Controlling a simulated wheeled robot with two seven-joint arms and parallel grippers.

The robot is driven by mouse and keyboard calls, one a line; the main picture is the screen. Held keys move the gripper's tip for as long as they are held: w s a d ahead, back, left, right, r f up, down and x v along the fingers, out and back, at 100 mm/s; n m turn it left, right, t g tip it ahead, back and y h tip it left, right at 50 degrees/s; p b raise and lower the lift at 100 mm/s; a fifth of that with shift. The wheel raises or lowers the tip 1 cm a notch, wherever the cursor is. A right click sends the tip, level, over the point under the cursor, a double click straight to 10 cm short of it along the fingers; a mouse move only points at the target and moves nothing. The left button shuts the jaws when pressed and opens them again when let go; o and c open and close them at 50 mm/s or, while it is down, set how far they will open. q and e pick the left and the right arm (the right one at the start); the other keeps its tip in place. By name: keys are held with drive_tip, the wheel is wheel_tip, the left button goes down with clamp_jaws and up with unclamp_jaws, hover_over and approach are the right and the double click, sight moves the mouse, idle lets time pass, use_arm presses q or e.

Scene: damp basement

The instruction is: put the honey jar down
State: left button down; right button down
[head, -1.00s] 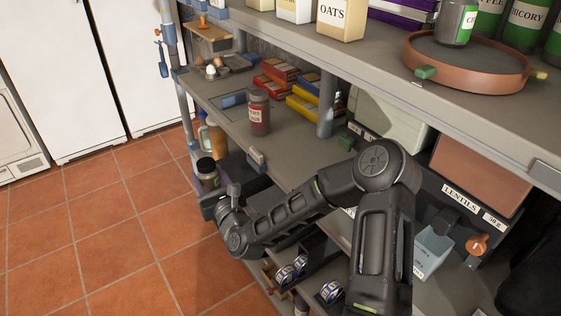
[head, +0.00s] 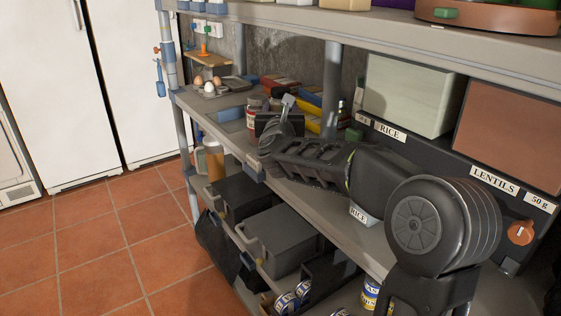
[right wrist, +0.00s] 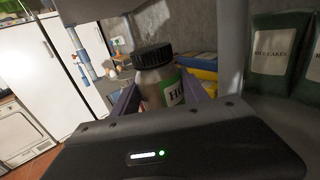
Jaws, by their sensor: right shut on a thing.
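The honey jar (right wrist: 153,77), brownish with a black lid and a green and white label reading "HO", stands nearly upright in the right wrist view. My right gripper (right wrist: 161,94) is shut on it, a finger on each side. In the head view my right gripper (head: 278,122) is over the middle shelf (head: 218,129), beside a red jar with a white label (head: 252,112). There the gripper mostly hides the honey jar, and I cannot tell whether its base touches the shelf. My left gripper is not in view.
Red and yellow packets (head: 280,84) lie behind. A shelf post (head: 332,85) stands to the right. The upper shelf (head: 300,18) hangs above. Grey bins (head: 278,240) sit below.

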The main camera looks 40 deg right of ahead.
wheel_tip(320, 180, down, 4)
drive_tip(key=shift+f, duration=0.5)
wheel_tip(320, 180, down, 5)
drive_tip(key=shift+b, duration=0.35)
drive_tip(key=c, duration=0.6)
unclamp_jaws()
drive_tip(key=b+v, duration=0.1)
drive_tip(key=v, duration=1.1)
drive_tip(key=shift+a+b, duration=0.1)
drive_tip(key=shift+b, duration=0.25)
